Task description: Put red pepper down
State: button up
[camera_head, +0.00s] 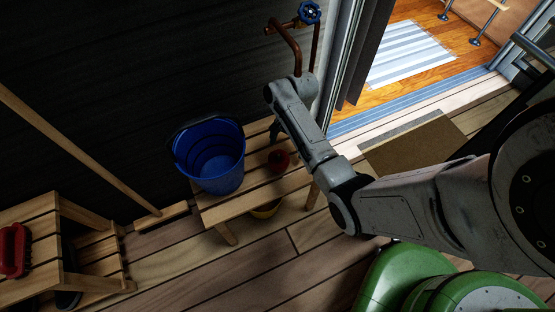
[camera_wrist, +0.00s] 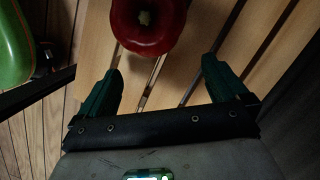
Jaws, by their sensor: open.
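A red pepper (camera_head: 279,160) sits on a slatted wooden bench (camera_head: 240,203), to the right of a blue bucket. In the wrist view the red pepper (camera_wrist: 148,24) shows at the top middle, its stem facing the camera, on the slats. My gripper (camera_wrist: 160,75) is open, with its two green fingers apart. The pepper lies just beyond the fingertips and looks clear of both. In the head view my gripper (camera_head: 274,132) is dark and partly hidden behind my arm, just above the pepper.
The blue bucket (camera_head: 209,155) stands on the bench's left part. Something yellow (camera_head: 266,209) is under the bench. A copper pipe with a blue valve (camera_head: 309,12) is on the wall behind. A wooden stand with a red brush (camera_head: 15,250) is at left. The doorway is at right.

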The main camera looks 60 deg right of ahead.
aim_at(279, 155)
jog(key=shift+a, duration=1)
jog(key=a, duration=0.4)
jog(key=shift+a+f+b, duration=0.2)
jog(key=shift+f+b, duration=0.15)
jog(key=shift+f, duration=0.25)
jog(key=c, duration=1.1)
jog(key=shift+r, duration=0.1)
jog(key=shift+c, duration=0.2)
